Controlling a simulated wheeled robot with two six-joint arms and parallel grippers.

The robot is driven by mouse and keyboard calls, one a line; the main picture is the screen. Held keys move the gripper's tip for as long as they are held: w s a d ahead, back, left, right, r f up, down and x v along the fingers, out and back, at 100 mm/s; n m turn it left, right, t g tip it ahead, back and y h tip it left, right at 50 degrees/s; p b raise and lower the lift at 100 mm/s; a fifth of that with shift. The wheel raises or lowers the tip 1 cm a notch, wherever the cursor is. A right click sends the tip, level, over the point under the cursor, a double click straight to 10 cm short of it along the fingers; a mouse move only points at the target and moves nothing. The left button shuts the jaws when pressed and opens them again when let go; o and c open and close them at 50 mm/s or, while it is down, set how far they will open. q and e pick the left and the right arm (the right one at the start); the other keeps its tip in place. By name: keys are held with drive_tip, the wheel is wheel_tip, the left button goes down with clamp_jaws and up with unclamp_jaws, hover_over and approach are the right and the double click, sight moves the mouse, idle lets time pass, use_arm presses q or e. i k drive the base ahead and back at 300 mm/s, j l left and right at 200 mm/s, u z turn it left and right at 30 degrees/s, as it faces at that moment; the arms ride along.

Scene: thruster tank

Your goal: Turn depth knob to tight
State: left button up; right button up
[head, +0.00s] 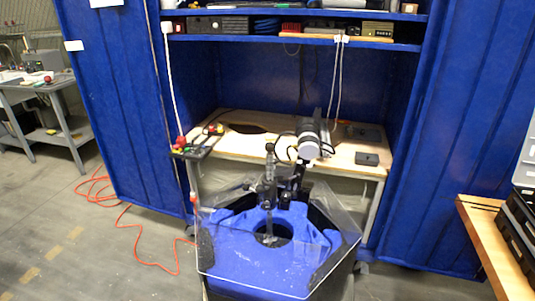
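The tank (275,280) stands low in the middle of the view, a clear-walled, many-sided vessel with blue inside and a dark round opening. A black upright post (269,185) rises over the tank, with a dark round top end. Beside it, a grey-white cylinder (308,139) is mounted on a dark bracket. I cannot pick out the depth knob at this size; a small dark part at the top of the post is too small to name. Neither of my grippers shows in the head view.
A wooden bench (350,165) in the blue cabinet stands behind the tank, with a small control panel (198,145) at its left. An orange hose (128,222) lies on the left floor. A wooden table (484,235) with black cases stands at right. Floor at front left is mostly clear.

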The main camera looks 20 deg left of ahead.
sight(266, 206)
drive_tip(key=j+z, duration=0.9)
drive_tip(key=k+j, duration=0.05)
